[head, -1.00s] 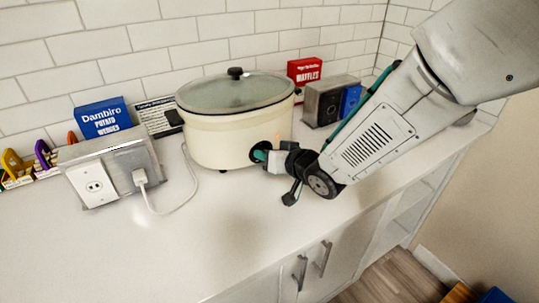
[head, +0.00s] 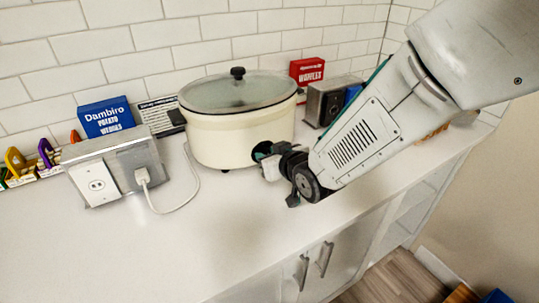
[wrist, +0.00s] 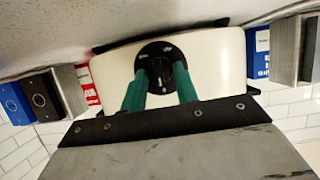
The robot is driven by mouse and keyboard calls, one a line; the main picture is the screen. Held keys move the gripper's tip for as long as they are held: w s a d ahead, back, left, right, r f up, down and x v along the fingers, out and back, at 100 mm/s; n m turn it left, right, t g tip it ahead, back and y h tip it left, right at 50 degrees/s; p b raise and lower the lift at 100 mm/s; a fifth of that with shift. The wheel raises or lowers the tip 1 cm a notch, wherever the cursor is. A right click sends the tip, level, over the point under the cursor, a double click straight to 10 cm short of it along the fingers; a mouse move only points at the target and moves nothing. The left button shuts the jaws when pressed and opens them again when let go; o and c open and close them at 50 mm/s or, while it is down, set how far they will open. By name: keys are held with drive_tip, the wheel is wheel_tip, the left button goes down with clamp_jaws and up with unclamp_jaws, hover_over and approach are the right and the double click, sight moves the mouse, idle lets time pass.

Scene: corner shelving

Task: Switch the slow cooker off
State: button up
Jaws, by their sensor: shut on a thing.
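The slow cooker (head: 232,140) is a cream oval pot with a glass lid (head: 237,92) and black lid knob. It stands on the white counter and is plugged into the outlet box at its left. Its round black dial (wrist: 163,66) is on the front and shows in the wrist view, with a pale line on its knob. My gripper (head: 264,153) is at the cooker's front. Its green fingers (wrist: 161,88) are shut on the dial's knob, one at each side. In the head view the gripper partly hides the dial.
An outlet box (head: 115,165) with a white plug and cord stands left of the cooker. A blue potato wedges box (head: 105,118), a red waffles box (head: 306,72) and a metal box (head: 325,100) stand near the wall. The front left counter is clear.

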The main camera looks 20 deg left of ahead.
drive_tip(key=o, duration=1)
drive_tip(key=v, duration=0.7)
drive_tip(key=shift+s+d+r, duration=0.15)
drive_tip(key=shift+s+d, duration=0.1)
drive_tip(key=shift+d, duration=0.05)
